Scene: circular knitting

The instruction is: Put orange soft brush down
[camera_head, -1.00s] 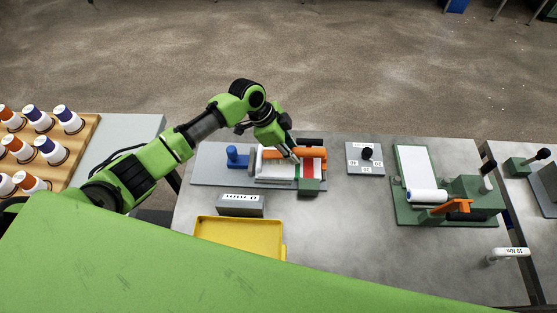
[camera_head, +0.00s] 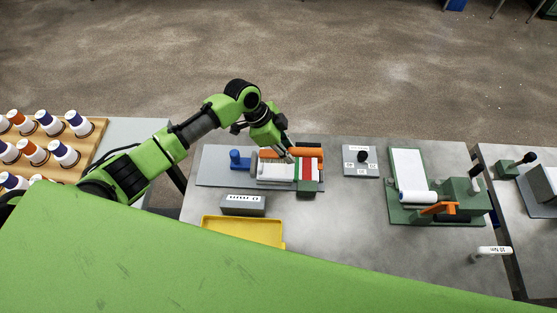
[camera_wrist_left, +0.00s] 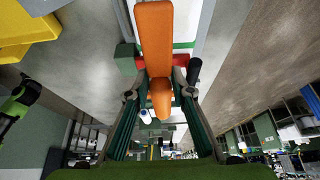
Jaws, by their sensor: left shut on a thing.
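The orange soft brush (camera_head: 308,153) lies lengthwise across the back of the fixture with the white roll (camera_head: 275,171) and the red, white and green bands. In the left wrist view the brush (camera_wrist_left: 155,38) runs between the fingers, its wide end pointing away over the fixture. My left gripper (camera_head: 289,155) is shut on the brush, reaching down from behind the fixture; it also shows in the left wrist view (camera_wrist_left: 160,92). Whether the brush touches the fixture is hidden. My right gripper is not in view.
A yellow tray (camera_head: 243,219) and a grey block (camera_head: 243,204) stand in front of the fixture. A grey knob plate (camera_head: 361,170) and a green machine (camera_head: 465,205) stand to the right. Bare table (camera_head: 345,220) lies between. Cones on a wooden board stand at the far left.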

